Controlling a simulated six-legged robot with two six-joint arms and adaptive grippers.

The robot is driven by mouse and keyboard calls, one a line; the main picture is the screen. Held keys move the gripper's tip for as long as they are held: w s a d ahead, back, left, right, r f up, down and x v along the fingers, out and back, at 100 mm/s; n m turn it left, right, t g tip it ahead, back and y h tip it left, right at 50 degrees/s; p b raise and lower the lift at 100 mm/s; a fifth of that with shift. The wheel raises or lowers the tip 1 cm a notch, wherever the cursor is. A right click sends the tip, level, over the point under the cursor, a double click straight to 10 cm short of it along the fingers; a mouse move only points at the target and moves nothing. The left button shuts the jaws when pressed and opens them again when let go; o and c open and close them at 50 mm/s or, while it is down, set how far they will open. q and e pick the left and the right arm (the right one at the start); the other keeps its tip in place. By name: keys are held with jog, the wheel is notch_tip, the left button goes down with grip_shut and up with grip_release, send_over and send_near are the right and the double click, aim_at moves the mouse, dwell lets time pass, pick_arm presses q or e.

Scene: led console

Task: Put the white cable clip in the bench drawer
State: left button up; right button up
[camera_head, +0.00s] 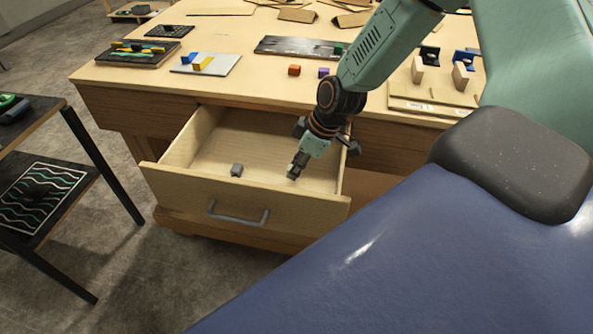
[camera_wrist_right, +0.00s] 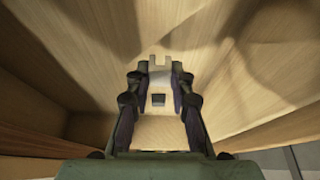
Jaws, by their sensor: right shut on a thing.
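The bench drawer (camera_head: 250,197) is pulled open below the worktop. My right gripper (camera_head: 298,166) points down into the right part of the drawer, over its pale wooden floor. In the right wrist view, my right gripper (camera_wrist_right: 158,80) is shut on a pale notched piece, the white cable clip (camera_wrist_right: 160,70), held between the fingertips. In the head view the clip is too small to make out. I cannot tell whether it touches the drawer floor. My left gripper is in neither view.
A small grey block (camera_head: 236,170) lies in the drawer near its front panel. The bench top (camera_head: 240,85) carries boards, a red cube (camera_head: 294,70), a purple cube (camera_head: 323,72) and wooden pieces. A black-framed shelf (camera_head: 40,190) stands at the left.

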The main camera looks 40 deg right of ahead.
notch_tip(320, 180, down, 2)
jog(key=shift+s+f+b, duration=0.1)
jog(key=shift+f+b, duration=0.05)
jog(key=shift+b, duration=0.65)
jog(key=shift+d+f+b, duration=0.15)
jog(key=shift+f+b, duration=0.2)
jog(key=shift+f, duration=0.15)
jog(key=shift+r, duration=0.1)
jog(key=o, duration=0.5)
jog(key=shift+c, duration=0.2)
jog(key=o, duration=0.3)
jog(key=shift+f, duration=0.2)
